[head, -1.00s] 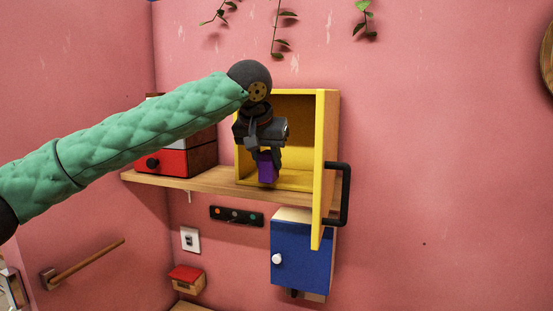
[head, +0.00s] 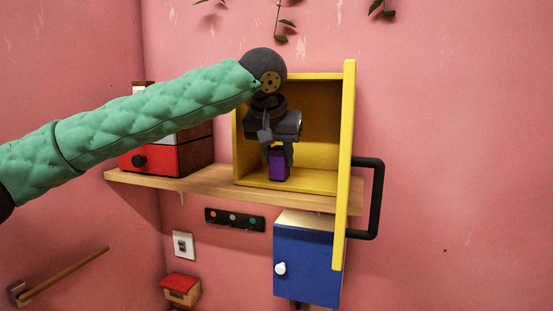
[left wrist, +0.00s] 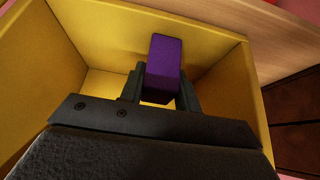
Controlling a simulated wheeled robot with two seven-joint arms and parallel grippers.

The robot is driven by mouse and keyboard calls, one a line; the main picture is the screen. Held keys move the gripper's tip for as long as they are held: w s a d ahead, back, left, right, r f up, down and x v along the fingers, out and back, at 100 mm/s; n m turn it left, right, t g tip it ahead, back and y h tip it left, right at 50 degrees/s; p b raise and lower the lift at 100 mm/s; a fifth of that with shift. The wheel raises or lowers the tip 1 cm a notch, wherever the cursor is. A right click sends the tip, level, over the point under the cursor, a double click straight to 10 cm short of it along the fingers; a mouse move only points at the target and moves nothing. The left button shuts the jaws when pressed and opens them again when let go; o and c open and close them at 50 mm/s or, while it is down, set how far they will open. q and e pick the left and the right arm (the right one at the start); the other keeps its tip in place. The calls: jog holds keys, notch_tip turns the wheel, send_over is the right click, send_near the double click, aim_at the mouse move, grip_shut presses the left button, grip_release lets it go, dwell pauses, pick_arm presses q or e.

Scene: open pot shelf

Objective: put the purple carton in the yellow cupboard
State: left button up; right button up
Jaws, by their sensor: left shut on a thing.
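The purple carton (head: 278,163) is held upright between the fingers of my left gripper (head: 279,151), which is shut on it. The yellow cupboard (head: 312,184) stands on the wooden shelf with its door (head: 344,165) swung open toward me on the right. In the head view the carton is at the cupboard's opening, low over its floor. In the left wrist view the carton (left wrist: 163,68) sits between the fingertips (left wrist: 162,80), with the yellow cupboard walls (left wrist: 50,60) around it. I cannot tell whether its base touches the cupboard floor. My right gripper is not in view.
The wooden shelf (head: 205,184) also bears a red-fronted drawer box (head: 160,160) left of the cupboard, behind my left arm. A blue cabinet (head: 307,265) hangs below. The open door's black handle (head: 375,200) juts out at right.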

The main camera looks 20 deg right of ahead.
pick_arm(q)
jog(key=shift+s, duration=0.25)
jog(key=shift+d, duration=0.1)
jog(key=shift+w+d+f, duration=0.1)
jog(key=shift+w+d, duration=0.15)
jog(key=o, duration=0.8)
jog(key=shift+o, duration=0.8)
jog(key=shift+s+a, duration=0.15)
jog(key=shift+a, duration=0.1)
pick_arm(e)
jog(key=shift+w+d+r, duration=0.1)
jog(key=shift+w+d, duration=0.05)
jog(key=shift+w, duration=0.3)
